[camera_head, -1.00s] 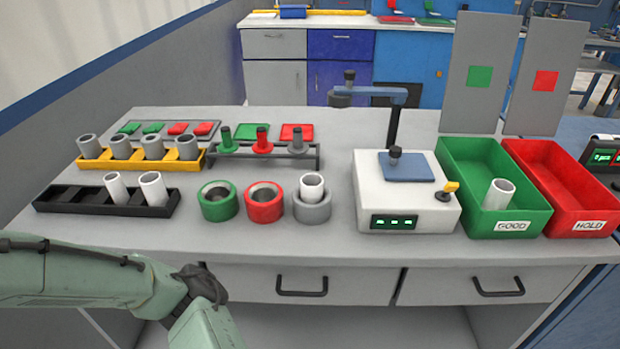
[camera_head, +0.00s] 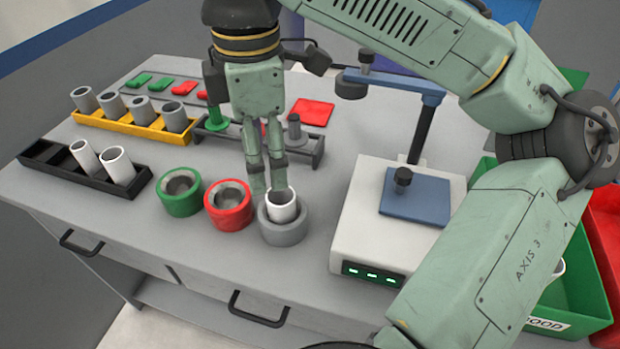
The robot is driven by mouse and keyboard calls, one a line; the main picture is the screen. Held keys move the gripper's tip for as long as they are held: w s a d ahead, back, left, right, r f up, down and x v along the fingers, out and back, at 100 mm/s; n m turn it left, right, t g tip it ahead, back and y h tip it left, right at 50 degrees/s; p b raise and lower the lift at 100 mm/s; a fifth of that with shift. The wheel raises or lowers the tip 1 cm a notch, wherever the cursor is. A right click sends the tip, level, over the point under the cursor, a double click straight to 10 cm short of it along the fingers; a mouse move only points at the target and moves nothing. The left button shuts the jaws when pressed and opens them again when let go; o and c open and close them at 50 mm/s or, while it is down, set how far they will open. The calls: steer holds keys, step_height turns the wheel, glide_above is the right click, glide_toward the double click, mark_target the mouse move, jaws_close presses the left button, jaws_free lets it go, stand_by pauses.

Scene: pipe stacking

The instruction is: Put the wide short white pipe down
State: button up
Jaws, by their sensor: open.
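A white pipe (camera_head: 283,210) stands upright inside the grey ring holder (camera_head: 283,235), with its upper part and open top showing. My gripper (camera_head: 268,190) points down just behind and to the left of this pipe's rim. Its two fingers are slightly apart, with nothing seen between them; whether a fingertip touches the pipe cannot be told. Two more white pipes (camera_head: 118,166) lean in the black rack (camera_head: 60,178) at the left. Another white pipe (camera_head: 559,267) in the green bin (camera_head: 575,305) is mostly hidden by my arm.
A green ring (camera_head: 181,197) and a red ring (camera_head: 228,212) stand left of the grey one. Behind are a yellow rack (camera_head: 120,128) of grey pipes and a stand (camera_head: 316,152) with pegs. A white device (camera_head: 375,240) stands right. The table front is clear.

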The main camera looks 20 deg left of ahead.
mark_target(279, 195)
steer(key=shift+w+d, duration=0.35)
steer(key=shift+d, duration=0.05)
steer(key=shift+w+d+f, duration=0.1)
steer(key=shift+d+f, duration=0.05)
steer(key=shift+f, duration=0.2)
steer(key=f, duration=0.4)
steer(key=shift+s+f, duration=0.2)
steer(key=shift+f, duration=0.05)
steer(key=shift+w+f+p, duration=0.1)
steer(key=shift+w+f, duration=0.1)
steer(key=shift+f, duration=0.7)
steer(key=shift+w+f+p, duration=0.1)
steer(key=shift+w+f, duration=0.1)
steer(key=shift+f, duration=0.7)
steer(key=shift+w+f+p, duration=0.1)
steer(key=shift+w+f, duration=0.1)
steer(key=shift+f, duration=0.7)
steer(key=shift+c, duration=0.2)
steer(key=c, duration=1.3)
